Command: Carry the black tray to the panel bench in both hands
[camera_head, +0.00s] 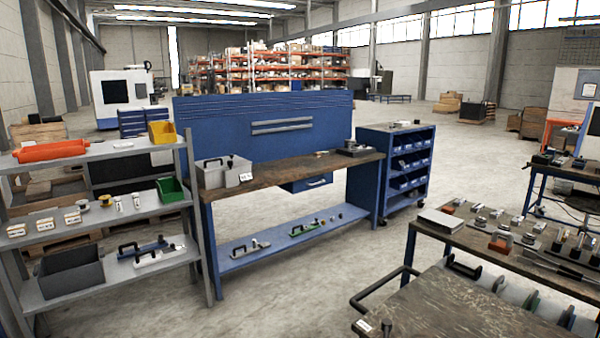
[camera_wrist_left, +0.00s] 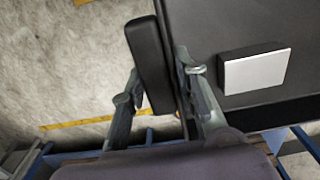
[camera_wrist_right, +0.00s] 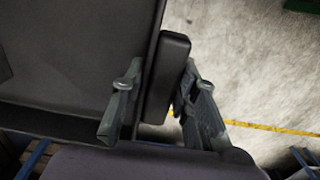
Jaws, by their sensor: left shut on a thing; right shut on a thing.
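The black tray (camera_wrist_left: 230,25) shows in both wrist views, and also in the right wrist view (camera_wrist_right: 75,50). My left gripper (camera_wrist_left: 157,75) is shut on a black handle at one side of the tray, one finger on each side of it. My right gripper (camera_wrist_right: 158,78) is shut on the opposite black handle in the same way. A block with a white top (camera_wrist_left: 257,72) sits on the tray. The panel bench (camera_head: 285,170), with a blue back panel and brown top, stands ahead in the head view. The tray and both grippers are outside the head view.
A grey shelf rack (camera_head: 95,210) stands left of the bench, a blue bin cabinet (camera_head: 405,165) at its right. A grey case (camera_head: 222,172) and a dark device (camera_head: 358,150) occupy the bench ends; its middle is clear. A cart (camera_head: 440,305) is at front right. Open floor (camera_head: 320,255) lies before the bench.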

